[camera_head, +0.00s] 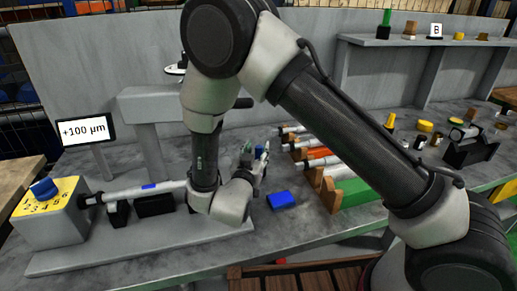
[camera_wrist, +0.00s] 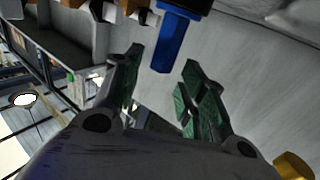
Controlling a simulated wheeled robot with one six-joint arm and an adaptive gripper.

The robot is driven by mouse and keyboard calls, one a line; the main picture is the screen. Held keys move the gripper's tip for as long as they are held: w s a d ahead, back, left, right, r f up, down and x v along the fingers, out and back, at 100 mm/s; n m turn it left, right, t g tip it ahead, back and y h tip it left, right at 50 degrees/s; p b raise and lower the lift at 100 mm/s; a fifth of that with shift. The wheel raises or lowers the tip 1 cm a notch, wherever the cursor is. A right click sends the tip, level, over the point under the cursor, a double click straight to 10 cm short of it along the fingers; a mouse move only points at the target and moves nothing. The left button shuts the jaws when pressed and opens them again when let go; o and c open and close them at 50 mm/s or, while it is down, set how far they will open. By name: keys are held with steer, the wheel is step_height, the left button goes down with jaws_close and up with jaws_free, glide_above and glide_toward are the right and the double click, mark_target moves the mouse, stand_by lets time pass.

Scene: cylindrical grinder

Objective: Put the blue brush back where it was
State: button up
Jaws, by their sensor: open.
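My gripper (camera_head: 256,158) is over the grey bench, left of the rack of workpieces, and its fingers point away from the head camera. In the wrist view its two dark green-padded fingers (camera_wrist: 162,62) are spread apart. A blue bar-like thing (camera_wrist: 174,42), probably the blue brush, has its near end in line with the gap between the fingertips; I cannot tell whether it touches them. Its far end meets a dark part at the picture's top edge. In the head view a blue block (camera_head: 282,199) lies on the bench, right of and below my gripper; I cannot tell whether it is the same thing.
The grinder (camera_head: 160,105) stands left, with a yellow dial box (camera_head: 50,214) and a "+100 µm" display (camera_head: 85,130). A workpiece rack (camera_head: 328,188) stands right of my gripper. Small parts and a black holder (camera_head: 468,152) are farther right; a shelf (camera_head: 420,41) is behind.

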steer(key=v, duration=0.9)
steer(key=shift+s, duration=0.1)
